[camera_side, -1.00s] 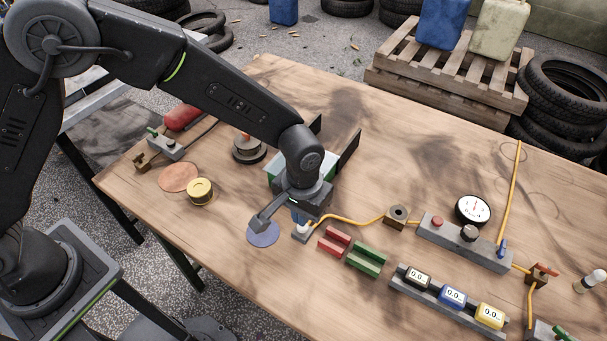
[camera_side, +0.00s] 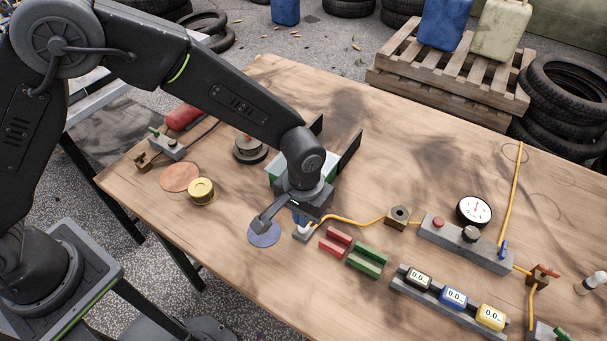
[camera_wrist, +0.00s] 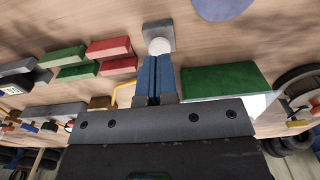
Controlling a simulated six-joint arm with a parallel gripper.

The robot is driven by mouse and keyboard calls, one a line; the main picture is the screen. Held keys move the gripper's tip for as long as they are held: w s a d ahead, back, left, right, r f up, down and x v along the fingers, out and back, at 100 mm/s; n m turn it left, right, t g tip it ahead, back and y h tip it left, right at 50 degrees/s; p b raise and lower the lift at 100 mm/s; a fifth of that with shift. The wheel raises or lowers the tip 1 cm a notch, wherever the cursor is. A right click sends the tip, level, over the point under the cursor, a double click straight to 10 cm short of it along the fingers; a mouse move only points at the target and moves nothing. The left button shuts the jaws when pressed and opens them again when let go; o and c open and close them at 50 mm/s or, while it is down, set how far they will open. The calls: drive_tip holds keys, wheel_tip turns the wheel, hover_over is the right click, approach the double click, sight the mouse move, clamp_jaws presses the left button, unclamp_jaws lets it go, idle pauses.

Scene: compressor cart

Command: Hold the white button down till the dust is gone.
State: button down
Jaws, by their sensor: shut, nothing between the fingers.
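The white button (camera_side: 304,228) sits on a small grey base (camera_side: 300,237) at the table's middle, with a yellow hose running from it. It also shows in the wrist view (camera_wrist: 160,46), just beyond my fingertips. My gripper (camera_side: 302,222) is shut and empty, its blue fingers (camera_wrist: 158,62) pointing down at the button. The tips are at or very close to the button; I cannot tell whether it is pressed down.
Red blocks (camera_side: 335,240) and green blocks (camera_side: 366,259) lie close to the button's right. A blue disc (camera_side: 263,234) is on its left. A grey panel with a gauge (camera_side: 473,209) and a rack of digital readouts (camera_side: 452,297) are farther right.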

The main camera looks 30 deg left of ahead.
drive_tip(key=shift+f, duration=0.7)
drive_tip(key=shift+f, duration=0.6)
idle(0.5)
drive_tip(key=shift+r, duration=0.1)
idle(3.4)
drive_tip(key=shift+r, duration=3.45)
